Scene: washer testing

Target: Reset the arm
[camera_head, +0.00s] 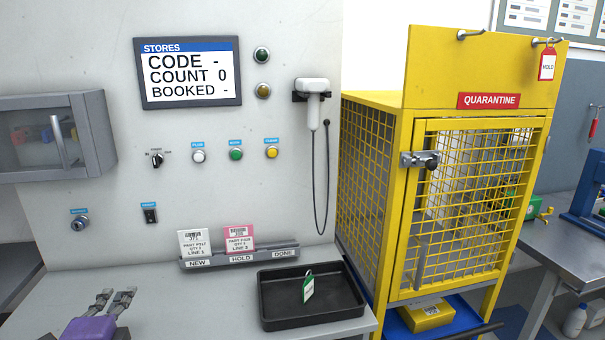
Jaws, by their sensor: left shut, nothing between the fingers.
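My left gripper (115,294) shows at the bottom left, with a purple body and grey fingers. It is shut and empty, above or near the grey worktop (190,310); I cannot tell its exact height. The rest of my left arm is cut off by the lower edge. My right gripper is not in view.
A black tray (270,322) with a green tag (307,288) lies right of the gripper. Behind it is a card rack (262,259) with white and pink cards. The yellow quarantine cage (411,215) stands right, its door closed. The worktop between gripper and tray is clear.

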